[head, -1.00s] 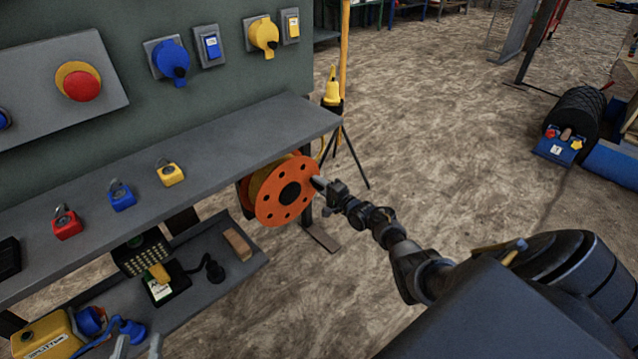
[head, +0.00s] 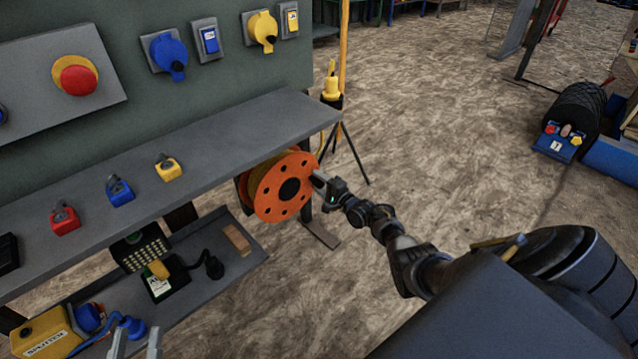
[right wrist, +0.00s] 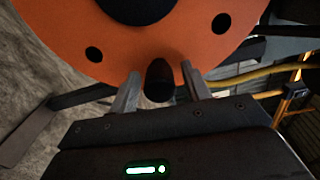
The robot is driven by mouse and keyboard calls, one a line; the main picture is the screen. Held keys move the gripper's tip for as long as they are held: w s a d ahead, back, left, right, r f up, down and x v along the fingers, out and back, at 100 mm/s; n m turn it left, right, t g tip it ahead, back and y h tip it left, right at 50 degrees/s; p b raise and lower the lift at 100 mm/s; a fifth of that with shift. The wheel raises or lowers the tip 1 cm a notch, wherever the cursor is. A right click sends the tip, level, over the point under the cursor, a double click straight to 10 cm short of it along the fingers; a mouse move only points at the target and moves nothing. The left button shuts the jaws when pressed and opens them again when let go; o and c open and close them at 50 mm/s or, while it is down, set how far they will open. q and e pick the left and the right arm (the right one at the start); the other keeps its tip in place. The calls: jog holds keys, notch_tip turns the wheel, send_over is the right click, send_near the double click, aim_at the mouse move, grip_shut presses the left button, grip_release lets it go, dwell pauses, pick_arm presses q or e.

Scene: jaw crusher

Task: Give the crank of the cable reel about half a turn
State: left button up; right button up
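The cable reel (head: 268,204) has an orange flange with round holes and a black hub, and hangs under the shelf's right end. The flange also fills the top of the right wrist view (right wrist: 120,40). Its crank handle (right wrist: 159,80), a short black knob near the flange rim, stands between the fingers of my right gripper (right wrist: 160,88). A small gap seems to show on each side of the knob, so these fingers look open around it. In the head view my right gripper (head: 318,180) hides the handle. My left gripper (head: 136,343) is open and empty at the bottom edge.
The grey shelf (head: 215,135) holds red, blue and yellow padlocks above the reel. A lower shelf (head: 215,262) carries a wooden block and a black device. A yellow tripod lamp (head: 331,88) stands behind the reel. The floor right of it is open.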

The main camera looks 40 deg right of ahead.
jog(key=shift+s, duration=0.2)
jog(key=s+p, duration=0.1)
jog(key=s, duration=0.2)
jog(key=s+p, duration=0.1)
jog(key=s, duration=0.1)
jog(key=shift+d+r+p, duration=0.15)
jog(key=shift+d+p, duration=0.2)
jog(key=shift+d, duration=0.05)
pick_arm(q)
jog(key=a+f+n+g+y, duration=0.1)
jog(key=a+f+g+y, duration=0.3)
jog(key=f, duration=0.2)
jog(key=s+a+f+n+g+y+p, duration=0.1)
jog(key=a+f+n+g+y, duration=0.1)
jog(key=f, duration=0.5)
jog(key=a+g+y, duration=0.1)
jog(key=a+y, duration=0.1)
jog(key=shift+s+a+f+g, duration=0.15)
jog(key=shift+s+a+g, duration=0.05)
jog(key=shift+a+g, duration=0.2)
pick_arm(e)
jog(key=s, duration=0.5)
jog(key=shift+s+d, duration=0.2)
jog(key=shift+d, duration=0.15)
pick_arm(q)
jog(key=shift+d, duration=0.1)
